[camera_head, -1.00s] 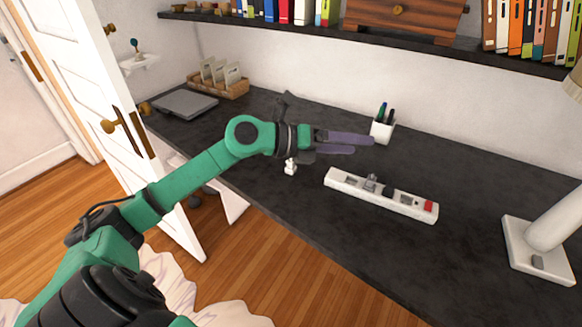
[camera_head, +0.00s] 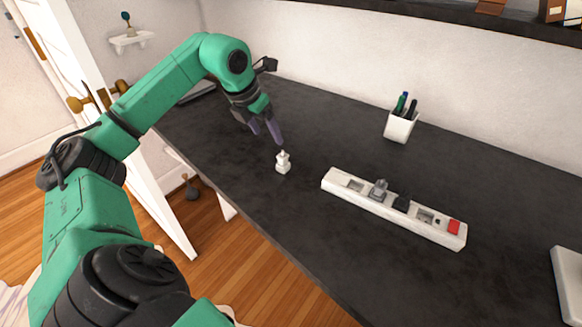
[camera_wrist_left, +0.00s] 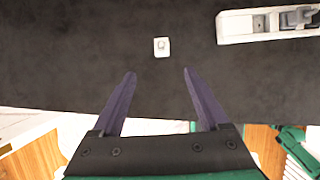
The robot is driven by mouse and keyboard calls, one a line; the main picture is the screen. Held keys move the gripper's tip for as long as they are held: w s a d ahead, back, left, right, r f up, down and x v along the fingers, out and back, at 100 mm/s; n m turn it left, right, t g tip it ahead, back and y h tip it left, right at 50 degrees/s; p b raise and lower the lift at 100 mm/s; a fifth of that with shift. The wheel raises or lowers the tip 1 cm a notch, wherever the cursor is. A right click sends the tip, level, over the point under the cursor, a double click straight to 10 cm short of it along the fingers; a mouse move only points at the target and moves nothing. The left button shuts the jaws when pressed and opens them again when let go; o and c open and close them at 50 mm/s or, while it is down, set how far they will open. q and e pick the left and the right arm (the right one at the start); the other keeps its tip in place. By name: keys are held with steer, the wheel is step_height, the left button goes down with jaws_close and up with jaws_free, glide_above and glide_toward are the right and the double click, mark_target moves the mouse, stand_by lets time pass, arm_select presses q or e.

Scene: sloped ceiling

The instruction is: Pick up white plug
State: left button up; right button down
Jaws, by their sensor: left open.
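The white plug (camera_head: 283,163) stands on the dark desktop in the head view, left of the power strip. It also shows in the left wrist view as a small white block (camera_wrist_left: 162,47), ahead of the fingertips and between their lines. My left gripper (camera_head: 268,138) is open and empty, its purple fingers pointing down toward the desk just behind and left of the plug. In the left wrist view the two fingers (camera_wrist_left: 158,74) are spread wide with bare desk between them. My right gripper is not in view.
A white power strip (camera_head: 392,212) with a grey plug, a black plug and a red switch lies right of the white plug. A white pen cup (camera_head: 400,126) stands behind it. The desk's front edge is near the plug; the desktop around the plug is clear.

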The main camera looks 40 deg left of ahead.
mark_target(281, 157)
arm_select(q)
steer(key=p+x, duration=0.1)
steer(key=x, duration=0.6)
steer(key=p+x, duration=0.1)
steer(key=x, duration=0.7)
steer(key=shift+w+d+f+p, duration=0.1)
steer(key=shift+d+p, duration=0.15)
steer(key=shift+p, duration=0.15)
jaws_close()
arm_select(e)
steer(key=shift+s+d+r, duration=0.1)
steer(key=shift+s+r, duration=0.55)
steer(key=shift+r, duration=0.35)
